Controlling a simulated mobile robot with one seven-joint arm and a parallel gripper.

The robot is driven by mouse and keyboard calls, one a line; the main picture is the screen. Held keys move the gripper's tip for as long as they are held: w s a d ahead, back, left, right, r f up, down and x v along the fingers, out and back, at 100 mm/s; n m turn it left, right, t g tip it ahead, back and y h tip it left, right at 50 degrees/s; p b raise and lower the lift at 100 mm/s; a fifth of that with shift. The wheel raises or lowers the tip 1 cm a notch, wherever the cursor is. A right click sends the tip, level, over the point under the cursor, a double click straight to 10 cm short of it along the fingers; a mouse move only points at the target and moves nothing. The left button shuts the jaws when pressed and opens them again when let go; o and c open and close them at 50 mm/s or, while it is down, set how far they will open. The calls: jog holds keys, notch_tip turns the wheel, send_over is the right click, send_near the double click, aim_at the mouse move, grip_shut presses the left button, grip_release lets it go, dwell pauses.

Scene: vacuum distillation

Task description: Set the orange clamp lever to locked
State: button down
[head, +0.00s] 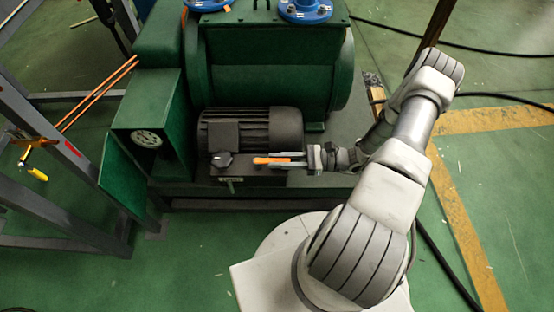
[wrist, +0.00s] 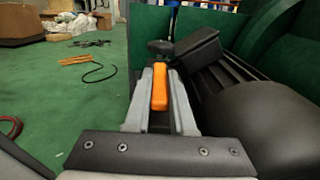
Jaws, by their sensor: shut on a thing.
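The orange clamp lever (head: 270,160) lies level in front of the dark motor on the green pump unit. It points left to right in the head view, beside a black knob (head: 222,160). My gripper (head: 290,159) reaches it from the right. In the wrist view the lever (wrist: 160,87) sits between the two grey fingers of my gripper (wrist: 160,92), which are shut on it. The lever's near end and its pivot are hard to make out.
The dark ribbed motor (head: 250,130) stands right behind the lever, and it is close on the right in the wrist view (wrist: 245,110). A green panel (head: 125,185) and a grey metal frame (head: 50,205) stand to the left.

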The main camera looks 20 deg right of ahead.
jog(key=shift+f, duration=0.1)
dwell(0.3)
jog(key=c, duration=0.8)
grip_release()
jog(key=shift+o, duration=0.2)
jog(key=p+v, duration=0.2)
jog(key=v, duration=1.5)
jog(key=shift+d, duration=0.2)
